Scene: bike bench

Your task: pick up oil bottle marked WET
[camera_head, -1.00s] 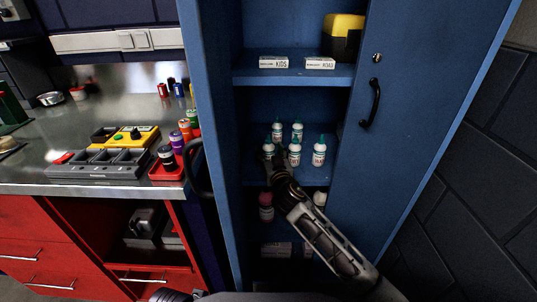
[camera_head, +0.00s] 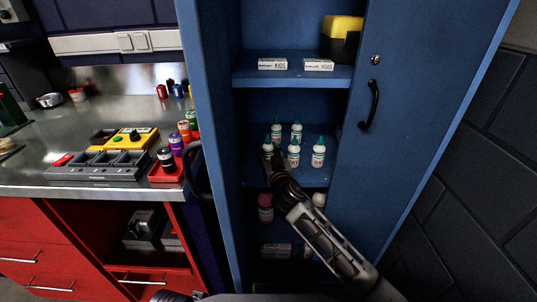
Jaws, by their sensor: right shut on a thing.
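Several white oil bottles with teal tips stand on the middle shelf (camera_head: 255,181) of the blue cabinet. My right gripper (camera_head: 274,159) reaches in from the lower right and is shut on the front-left bottle (camera_head: 268,146). The gripper hides most of that bottle and I cannot read its label. A front-middle bottle (camera_head: 294,153) stands close beside the gripper, and its small label is hard to read. A front-right bottle (camera_head: 318,152) stands apart. Two more stand behind, a back-left bottle (camera_head: 277,130) and a back-right bottle (camera_head: 297,131). My left gripper is not in view.
The cabinet door (camera_head: 410,120) stands open on the right. The upper shelf (camera_head: 290,78) holds two small boxes and a yellow and black case. Below are a pink-capped bottle (camera_head: 265,206) and boxes. A steel workbench (camera_head: 90,187) with trays is on the left.

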